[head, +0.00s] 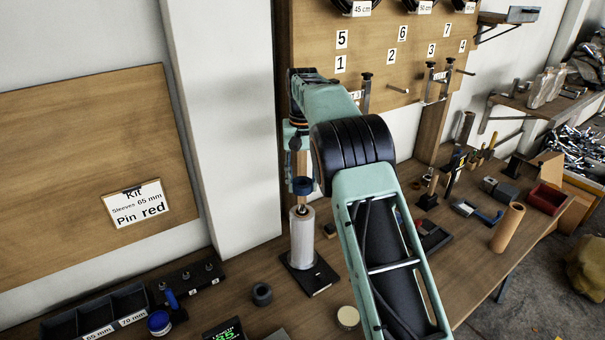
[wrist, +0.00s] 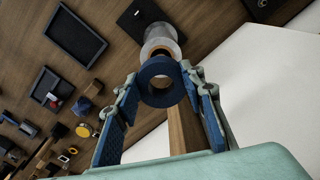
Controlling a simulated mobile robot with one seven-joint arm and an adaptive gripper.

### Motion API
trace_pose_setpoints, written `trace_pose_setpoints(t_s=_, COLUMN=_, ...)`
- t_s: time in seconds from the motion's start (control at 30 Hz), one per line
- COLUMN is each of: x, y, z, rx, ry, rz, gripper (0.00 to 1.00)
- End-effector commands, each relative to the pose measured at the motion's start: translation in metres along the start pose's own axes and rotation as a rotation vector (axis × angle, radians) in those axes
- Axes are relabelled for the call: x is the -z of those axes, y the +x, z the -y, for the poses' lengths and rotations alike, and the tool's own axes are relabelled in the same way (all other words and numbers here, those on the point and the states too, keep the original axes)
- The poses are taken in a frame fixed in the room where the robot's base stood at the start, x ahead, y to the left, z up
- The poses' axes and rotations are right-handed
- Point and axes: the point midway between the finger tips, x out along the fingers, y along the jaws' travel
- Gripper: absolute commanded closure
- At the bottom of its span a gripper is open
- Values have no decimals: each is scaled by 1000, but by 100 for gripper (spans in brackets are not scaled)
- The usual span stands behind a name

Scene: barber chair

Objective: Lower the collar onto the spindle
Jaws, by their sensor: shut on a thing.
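The collar is a dark blue ring (head: 303,186); in the wrist view it (wrist: 160,67) sits between the fingertips, hole facing the camera. My gripper (head: 302,179) is shut on it, a finger on each side, as the wrist view also shows (wrist: 160,88). The spindle (head: 302,209) is a thin tip above a pale, silvery cylinder (head: 302,240) on a black square base (head: 310,275). In the head view the collar hangs just above the tip, apart from it. In the wrist view the cylinder (wrist: 160,42) lies beyond the collar, partly covered by it.
A loose dark ring (head: 262,294) lies left of the base. A pale round lid (head: 348,317) lies in front. A black bin (head: 100,313) and a peg rack (head: 187,283) stand at the left. Trays and a tan cylinder (head: 508,228) are at the right.

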Motion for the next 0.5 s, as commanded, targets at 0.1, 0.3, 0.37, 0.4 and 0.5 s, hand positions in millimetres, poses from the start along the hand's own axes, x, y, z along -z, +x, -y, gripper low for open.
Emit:
trace_pose_setpoints(t_s=0.1, x=0, y=1, z=1, rx=0, ry=-1, rz=0, gripper=87)
trace_pose_setpoints(t_s=0.3, x=0, y=8, z=1, rx=0, ry=-1, rz=0, gripper=87)
trace_pose_setpoints(t_s=0.37, x=0, y=12, z=1, rx=0, ry=-1, rz=0, gripper=87)
trace_pose_setpoints(t_s=0.4, x=0, y=14, z=1, rx=0, ry=-1, rz=1, gripper=87)
trace_pose_setpoints(t_s=0.5, x=0, y=21, z=0, rx=0, ry=0, rz=0, gripper=87)
